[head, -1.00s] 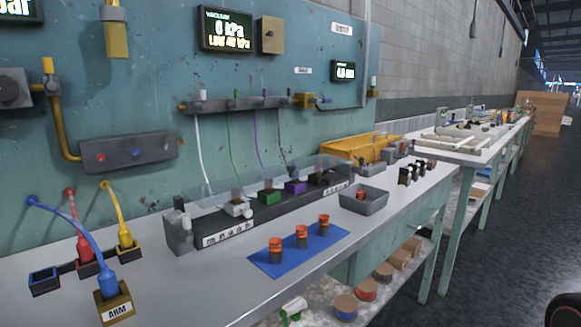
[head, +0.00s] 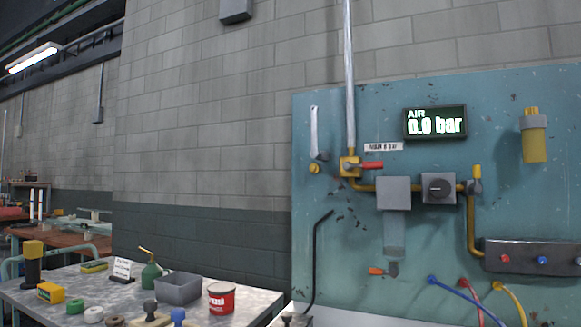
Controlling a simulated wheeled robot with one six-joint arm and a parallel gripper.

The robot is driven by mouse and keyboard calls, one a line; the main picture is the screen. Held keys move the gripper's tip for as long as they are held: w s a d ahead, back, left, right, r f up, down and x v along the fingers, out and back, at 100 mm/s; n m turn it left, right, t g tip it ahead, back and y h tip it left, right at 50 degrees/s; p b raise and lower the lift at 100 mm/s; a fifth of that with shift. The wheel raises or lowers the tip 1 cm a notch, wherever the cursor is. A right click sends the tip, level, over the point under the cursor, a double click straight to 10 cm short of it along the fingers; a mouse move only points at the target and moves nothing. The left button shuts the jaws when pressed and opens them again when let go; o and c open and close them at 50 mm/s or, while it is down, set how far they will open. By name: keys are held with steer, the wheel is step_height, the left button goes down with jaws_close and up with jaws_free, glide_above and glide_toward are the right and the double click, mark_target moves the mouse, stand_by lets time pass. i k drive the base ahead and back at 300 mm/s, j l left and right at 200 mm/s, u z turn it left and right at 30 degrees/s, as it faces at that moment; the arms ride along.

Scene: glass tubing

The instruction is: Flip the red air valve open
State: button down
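The red air valve has a red lever (head: 372,165) on a yellow body (head: 348,167), in the head view right of centre. The lever lies about level, pointing right, across the upright grey pipe (head: 349,80) that comes down into the body. A small white label (head: 383,146) sits just above it. The air display (head: 435,122) on the panel reads 0.0 bar. My gripper is not in view.
Below the valve hang a grey filter unit (head: 393,193) and a small orange-handled tap (head: 378,271). A grey regulator (head: 438,188) and a yellow-handled valve (head: 476,172) are to the right. A metal bench (head: 230,312) with a red tin (head: 221,297) stands at lower left.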

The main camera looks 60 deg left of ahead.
mark_target(347, 166)
steer(key=u, duration=1.6)
